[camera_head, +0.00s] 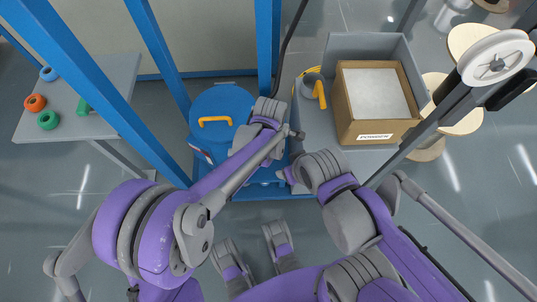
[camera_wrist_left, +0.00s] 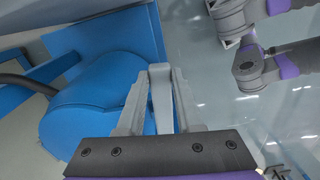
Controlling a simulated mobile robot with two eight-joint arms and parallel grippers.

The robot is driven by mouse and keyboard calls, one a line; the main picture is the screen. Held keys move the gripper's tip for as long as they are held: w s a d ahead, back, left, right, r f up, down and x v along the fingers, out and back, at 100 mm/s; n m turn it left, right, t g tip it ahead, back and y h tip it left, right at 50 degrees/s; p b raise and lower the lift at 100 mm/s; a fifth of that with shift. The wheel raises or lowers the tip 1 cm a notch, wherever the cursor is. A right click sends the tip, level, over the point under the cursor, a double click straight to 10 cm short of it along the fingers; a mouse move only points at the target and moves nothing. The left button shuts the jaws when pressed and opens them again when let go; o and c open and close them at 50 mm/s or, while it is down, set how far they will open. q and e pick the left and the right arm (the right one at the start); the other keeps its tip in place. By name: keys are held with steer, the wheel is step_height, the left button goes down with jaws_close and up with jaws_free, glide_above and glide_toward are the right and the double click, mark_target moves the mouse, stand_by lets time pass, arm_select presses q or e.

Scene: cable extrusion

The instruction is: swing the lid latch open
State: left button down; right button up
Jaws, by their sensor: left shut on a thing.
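A round blue drum lid (camera_head: 222,108) with a yellow handle (camera_head: 214,121) sits inside the blue frame in the head view. Its blue side also fills the left of the left wrist view (camera_wrist_left: 88,115). My left gripper (camera_head: 293,133) is at the right side of the lid. In the left wrist view, its two grey fingers (camera_wrist_left: 159,100) are shut on a pale grey upright piece, seemingly the latch (camera_wrist_left: 160,90). The latch is hidden behind my arm in the head view. My right gripper (camera_head: 284,176) is lower, near the frame's front, apart from the lid; its jaws are unclear.
Blue posts (camera_head: 162,55) stand around the lid. On the right, a grey table holds an open cardboard box (camera_head: 373,131) and a yellow-handled tool (camera_head: 320,93). On the left, a grey table (camera_head: 112,72) holds coloured rings. Spools stand at the far right.

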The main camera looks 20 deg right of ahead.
arm_select(q)
steer(key=shift+w+d+n, duration=0.15)
steer(key=shift+w+n, duration=0.3)
steer(key=shift+n, duration=0.25)
steer(key=c, duration=0.6)
jaws_free()
steer(key=shift+o, duration=0.2)
step_height(320, 180, up, 11)
steer(key=p, duration=0.2)
steer(key=shift+f, duration=0.1)
